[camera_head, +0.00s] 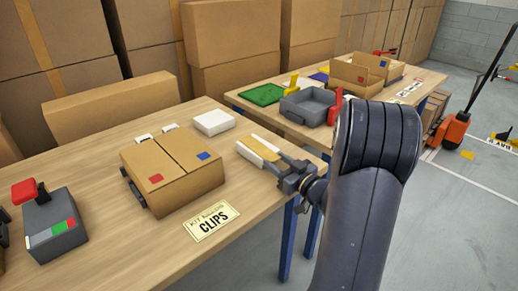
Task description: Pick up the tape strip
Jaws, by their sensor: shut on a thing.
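The tape strip (260,147) is a flat, pale tan and white piece near the right edge of the near table. My gripper (277,165) reaches in from the right, low over the table edge, and is shut on the near end of the strip. The fingertips are small in this view and partly merge with the strip. I cannot tell whether the strip touches the table or is held just above it.
A white block (213,122) lies behind. A grey device with a red top (53,222) is at left. A second table (430,83) holds a grey tray (307,106).

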